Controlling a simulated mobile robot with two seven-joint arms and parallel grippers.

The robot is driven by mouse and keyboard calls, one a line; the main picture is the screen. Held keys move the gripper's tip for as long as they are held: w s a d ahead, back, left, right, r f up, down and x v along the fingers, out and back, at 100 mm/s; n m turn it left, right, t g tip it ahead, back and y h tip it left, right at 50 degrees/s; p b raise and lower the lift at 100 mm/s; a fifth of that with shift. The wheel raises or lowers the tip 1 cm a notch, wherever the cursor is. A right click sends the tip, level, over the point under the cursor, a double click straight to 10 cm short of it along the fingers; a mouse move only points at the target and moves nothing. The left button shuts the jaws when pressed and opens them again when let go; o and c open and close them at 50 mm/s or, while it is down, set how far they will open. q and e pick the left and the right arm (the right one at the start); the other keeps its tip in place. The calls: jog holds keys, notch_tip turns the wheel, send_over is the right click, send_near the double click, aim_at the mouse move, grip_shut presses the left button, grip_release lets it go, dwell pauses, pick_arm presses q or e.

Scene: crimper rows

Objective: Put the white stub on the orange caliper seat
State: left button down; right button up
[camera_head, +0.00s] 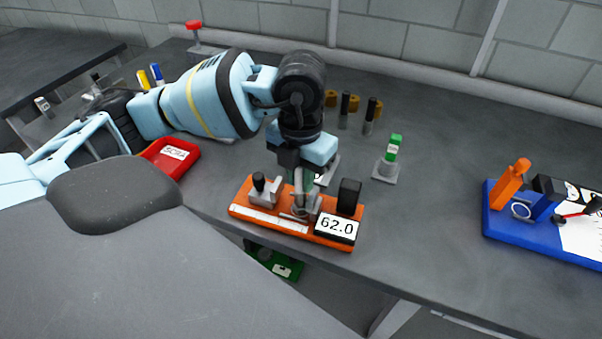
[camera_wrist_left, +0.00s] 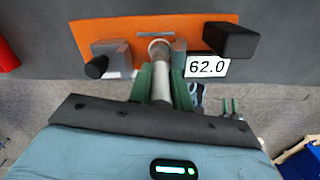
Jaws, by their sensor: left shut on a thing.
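The orange caliper (camera_head: 270,224) lies near the front edge of the bench, with a grey jaw block, a black block and a "62.0" display. It also shows in the left wrist view (camera_wrist_left: 98,32). My left gripper (camera_head: 301,188) points down over its middle. Its green fingers are shut on the white stub (camera_wrist_left: 161,80), which looks pale grey in the left wrist view. The stub's far end is over the caliper between its grey blocks; I cannot tell whether it touches the seat. The fingers partly hide the seat. My right gripper is not in view.
A red tray (camera_head: 181,150) lies to the left. A grey stand with a green piece (camera_head: 393,146) is right of the arm. Black-topped pegs (camera_head: 369,112) stand behind. A blue fixture (camera_head: 497,226) is at the far right. Bench between caliper and fixture is clear.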

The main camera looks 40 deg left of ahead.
pick_arm(q)
jog(key=c, duration=1.3)
grip_release()
jog(key=shift+f, duration=0.1)
jog(key=shift+r, duration=0.35)
notch_tip(320, 180, up, 12)
jog(key=shift+f+p, duration=0.15)
jog(key=shift+p, duration=0.55)
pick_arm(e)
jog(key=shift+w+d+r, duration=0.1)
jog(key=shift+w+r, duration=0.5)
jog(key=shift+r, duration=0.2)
pick_arm(q)
jog(key=shift+f, duration=0.1)
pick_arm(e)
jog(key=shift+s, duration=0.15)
